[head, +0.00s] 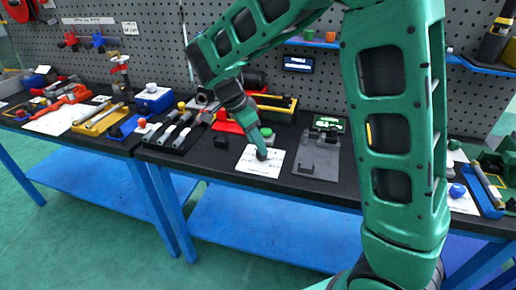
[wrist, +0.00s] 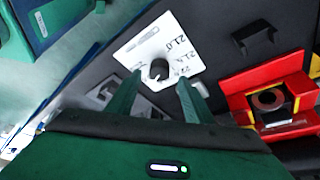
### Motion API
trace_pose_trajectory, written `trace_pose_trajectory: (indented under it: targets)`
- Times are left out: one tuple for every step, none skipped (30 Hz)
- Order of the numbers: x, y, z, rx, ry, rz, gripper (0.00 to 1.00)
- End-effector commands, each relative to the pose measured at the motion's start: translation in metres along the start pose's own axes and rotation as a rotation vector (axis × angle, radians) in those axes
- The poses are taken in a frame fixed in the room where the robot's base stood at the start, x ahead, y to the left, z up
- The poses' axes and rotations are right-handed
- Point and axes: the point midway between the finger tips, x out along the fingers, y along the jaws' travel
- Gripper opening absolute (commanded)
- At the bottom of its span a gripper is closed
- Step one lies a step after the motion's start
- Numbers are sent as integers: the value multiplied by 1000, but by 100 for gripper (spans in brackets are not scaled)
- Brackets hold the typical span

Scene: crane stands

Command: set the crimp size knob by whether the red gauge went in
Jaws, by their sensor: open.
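A white card (head: 266,169) lies on the dark bench in the head view. In the wrist view a dark round knob (wrist: 158,68) stands on the white card (wrist: 178,33), which carries handwritten numbers seen upside down. My gripper (wrist: 159,80) is open, its two green fingers on either side of the knob in the picture; I cannot tell whether they touch it. In the head view my gripper (head: 262,152) points down over the card and hides the knob. A red and yellow fixture with a copper-coloured ring (wrist: 268,100) stands beside the card. I cannot identify the red gauge with certainty.
A small black bracket (head: 221,141) stands left of the card. A grey plate with a block (head: 318,158) lies to its right, a lit green display (head: 329,124) behind it. Several grey-handled tools (head: 178,134) lie to the left. A pegboard (head: 160,55) backs the bench.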

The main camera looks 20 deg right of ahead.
Motion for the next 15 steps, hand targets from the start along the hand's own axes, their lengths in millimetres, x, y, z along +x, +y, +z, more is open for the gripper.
trace_pose_trajectory:
  targets:
    - [9,1,0,0,1,3,47]
    - [13,1,0,0,0,3,47]
    - [18,1,0,0,1,3,47]
    - [21,1,0,0,1,3,47]
    - [24,0,0,0,1,2,47]
    - [28,1,0,-1,0,2,47]
    - [30,1,0,-1,0,2,47]
    - [31,0,0,-1,0,2,47]
    - [33,0,0,0,0,1,47]
    - [34,0,0,0,0,0,47]
    - [35,0,0,0,0,0,47]
    - [35,0,0,0,0,0,47]
    - [36,0,0,0,0,0,47]
    - [36,0,0,0,0,0,47]
    - [36,0,0,0,-1,0,47]
